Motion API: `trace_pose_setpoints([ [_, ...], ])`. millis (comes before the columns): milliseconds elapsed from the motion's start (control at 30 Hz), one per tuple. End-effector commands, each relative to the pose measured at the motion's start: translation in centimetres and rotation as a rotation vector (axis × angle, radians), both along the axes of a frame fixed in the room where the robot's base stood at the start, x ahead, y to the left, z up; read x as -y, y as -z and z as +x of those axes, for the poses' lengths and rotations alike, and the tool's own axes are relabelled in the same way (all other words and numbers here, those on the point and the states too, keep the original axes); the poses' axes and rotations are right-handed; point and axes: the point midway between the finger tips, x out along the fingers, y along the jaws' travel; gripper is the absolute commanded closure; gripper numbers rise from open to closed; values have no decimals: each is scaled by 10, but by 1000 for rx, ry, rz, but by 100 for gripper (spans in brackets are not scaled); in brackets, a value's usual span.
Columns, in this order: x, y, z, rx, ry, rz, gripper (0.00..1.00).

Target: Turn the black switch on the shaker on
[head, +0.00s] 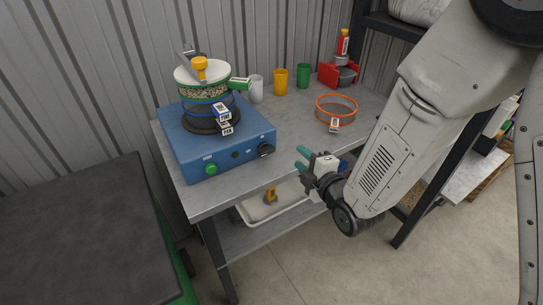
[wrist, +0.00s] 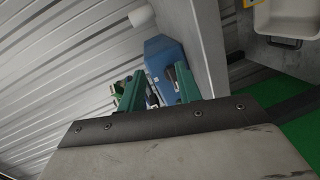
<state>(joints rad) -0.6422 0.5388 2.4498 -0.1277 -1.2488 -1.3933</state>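The blue shaker (head: 190,150) stands on the grey bench and carries a stack of sieves (head: 207,95) with tags. Its front has a green button (head: 211,169), a small dark control (head: 236,154) and a larger black switch (head: 265,149) at the right end. I cannot tell the switch's setting. My gripper (head: 302,160) is right of the switch, apart from it, near the bench's front edge. Its teal fingers are spread and hold nothing. In the wrist view my gripper (wrist: 161,74) is open, with the blue shaker (wrist: 162,50) beyond the fingers.
An orange-rimmed sieve (head: 337,106) lies on the bench at right. White, yellow (head: 280,81) and green (head: 303,76) cups and a red stand (head: 339,74) are at the back. A white tray (head: 285,205) sits on the lower shelf. A dark table (head: 80,235) is at left.

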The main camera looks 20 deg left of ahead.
Motion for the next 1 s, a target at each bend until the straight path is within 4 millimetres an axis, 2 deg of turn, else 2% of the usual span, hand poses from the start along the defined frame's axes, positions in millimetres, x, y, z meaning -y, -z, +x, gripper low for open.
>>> trace_pose_setpoints([
  [33, -11, 12, -12, 53, -38, -4, 65],
  [100, -21, 18, -23, 125, -73, 1, 65],
  [300, -33, 23, -37, 224, -111, 14, 65],
  [433, -43, 23, -30, 236, -114, 16, 65],
  [800, -84, 23, 6, 233, -113, 16, 65],
  [1000, -91, 22, 12, 231, -112, 15, 65],
])
